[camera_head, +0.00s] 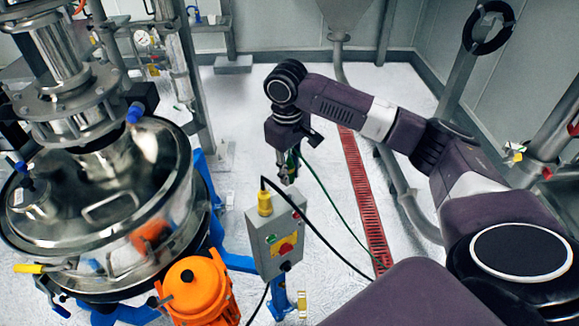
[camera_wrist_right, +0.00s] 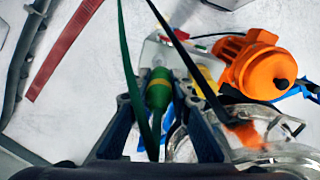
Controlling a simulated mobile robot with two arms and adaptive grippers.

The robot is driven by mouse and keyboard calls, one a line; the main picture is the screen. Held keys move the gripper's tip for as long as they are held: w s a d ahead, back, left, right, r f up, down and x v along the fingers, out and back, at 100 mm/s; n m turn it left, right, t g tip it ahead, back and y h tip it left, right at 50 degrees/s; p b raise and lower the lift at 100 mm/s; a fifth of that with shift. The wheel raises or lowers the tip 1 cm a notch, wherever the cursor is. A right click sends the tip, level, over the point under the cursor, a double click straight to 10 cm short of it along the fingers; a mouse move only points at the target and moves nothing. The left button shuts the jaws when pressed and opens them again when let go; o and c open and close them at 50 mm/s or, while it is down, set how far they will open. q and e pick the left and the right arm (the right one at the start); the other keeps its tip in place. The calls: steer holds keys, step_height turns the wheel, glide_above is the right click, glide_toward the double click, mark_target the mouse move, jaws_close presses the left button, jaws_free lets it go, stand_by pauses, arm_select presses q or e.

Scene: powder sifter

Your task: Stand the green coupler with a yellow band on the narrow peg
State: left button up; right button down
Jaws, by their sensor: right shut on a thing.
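The green coupler with a yellow band (camera_wrist_right: 158,92) is between the fingers of my right gripper (camera_wrist_right: 163,108) in the right wrist view, a green cable running from it. In the head view my right gripper (camera_head: 288,172) points down, just above the top of the grey control box (camera_head: 274,240); only a sliver of green shows there. A yellow coupler with a black cable (camera_head: 264,203) stands at the left of the box top. I cannot make out the narrow peg; the gripper and coupler may cover it. My left gripper is not in view.
The green cable (camera_head: 335,213) and the black cable (camera_head: 325,240) hang near the box. An orange motor (camera_head: 195,291) and the large steel sifter (camera_head: 165,165) stand to its left. A red floor grate (camera_head: 362,195) lies to the right, with open floor around it.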

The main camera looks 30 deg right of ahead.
mark_target(290, 194)
steer(key=shift+f, duration=0.45)
steer(key=f, duration=0.1)
steer(key=w+f, duration=0.1)
steer(key=shift+d+f, duration=0.3)
steer(key=shift+s+f, duration=0.1)
steer(key=shift+f, duration=0.2)
steer(key=shift+s+a+f, duration=0.2)
steer(key=shift+s+f, duration=0.05)
steer(key=shift+f, duration=0.3)
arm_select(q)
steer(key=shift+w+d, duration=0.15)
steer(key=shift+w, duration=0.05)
arm_select(e)
steer(key=shift+w+d+f, duration=0.1)
steer(key=shift+w+f, duration=0.1)
steer(key=shift+f, duration=0.15)
steer(key=shift+s+r, duration=0.1)
steer(key=shift+s, duration=0.1)
steer(key=shift+w, duration=0.1)
steer(key=shift+f, duration=0.75)
